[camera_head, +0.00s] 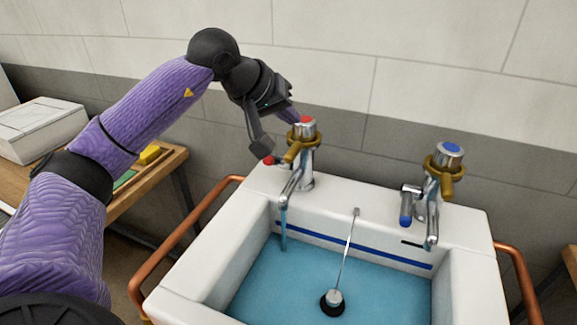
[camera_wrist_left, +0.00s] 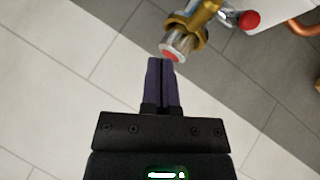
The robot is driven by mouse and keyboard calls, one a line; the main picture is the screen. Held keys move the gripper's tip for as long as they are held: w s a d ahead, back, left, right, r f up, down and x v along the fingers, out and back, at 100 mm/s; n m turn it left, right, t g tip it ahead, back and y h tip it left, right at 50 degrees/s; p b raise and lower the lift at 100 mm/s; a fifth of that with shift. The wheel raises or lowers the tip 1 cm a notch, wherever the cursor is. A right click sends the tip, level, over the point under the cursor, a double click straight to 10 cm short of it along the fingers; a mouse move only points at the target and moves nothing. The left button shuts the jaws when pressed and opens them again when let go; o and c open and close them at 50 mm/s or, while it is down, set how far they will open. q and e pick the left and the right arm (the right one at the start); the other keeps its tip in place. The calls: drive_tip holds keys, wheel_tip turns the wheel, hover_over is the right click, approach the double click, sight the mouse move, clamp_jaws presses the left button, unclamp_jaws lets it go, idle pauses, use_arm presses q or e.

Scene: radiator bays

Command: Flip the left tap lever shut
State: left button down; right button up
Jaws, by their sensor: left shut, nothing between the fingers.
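The left tap (camera_head: 307,158) is chrome with a brass collar and a red top, standing on the sink's back left corner. Its lever, with a red tip (camera_head: 268,160), points out to the left. A thin stream of water (camera_head: 283,230) falls from its spout. My left gripper (camera_head: 294,116) is shut and empty, its tips close to the tap's red top. In the left wrist view the shut fingers (camera_wrist_left: 161,62) end just below the red-topped tap (camera_wrist_left: 182,45), and the red lever tip (camera_wrist_left: 249,19) shows to the right. I cannot tell whether they touch. My right gripper is out of view.
The white sink (camera_head: 373,195) holds blue water and a plug on a chain. The right tap (camera_head: 433,192) has a blue top and a blue-tipped lever hanging down. Copper rails (camera_head: 190,228) flank the sink. A wooden bench (camera_head: 160,172) with a white box (camera_head: 42,130) stands left.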

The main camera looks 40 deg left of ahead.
use_arm(q)
drive_tip(key=s+a+y, duration=0.2)
drive_tip(key=a+y, duration=0.1)
drive_tip(key=a, duration=0.4)
drive_tip(key=shift+r+m+g+y+b, duration=0.35)
drive_tip(key=shift+m+g+y+b, duration=0.05)
drive_tip(key=shift+b, duration=0.05)
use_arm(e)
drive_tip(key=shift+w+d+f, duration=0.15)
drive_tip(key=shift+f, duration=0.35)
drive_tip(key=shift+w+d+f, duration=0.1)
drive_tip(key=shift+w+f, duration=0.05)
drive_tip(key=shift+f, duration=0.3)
use_arm(q)
drive_tip(key=b, duration=0.4)
hover_over(279, 161)
drive_tip(key=w+a, duration=0.1)
drive_tip(key=a, duration=0.2)
wheel_tip(279, 161, down, 8)
drive_tip(key=f+b, duration=0.1)
drive_tip(key=s+d+f+b, duration=0.1)
drive_tip(key=shift+f, duration=0.3)
drive_tip(key=shift+s+d+f+b, duration=0.2)
drive_tip(key=shift+s+b, duration=0.1)
drive_tip(key=shift+s, duration=0.05)
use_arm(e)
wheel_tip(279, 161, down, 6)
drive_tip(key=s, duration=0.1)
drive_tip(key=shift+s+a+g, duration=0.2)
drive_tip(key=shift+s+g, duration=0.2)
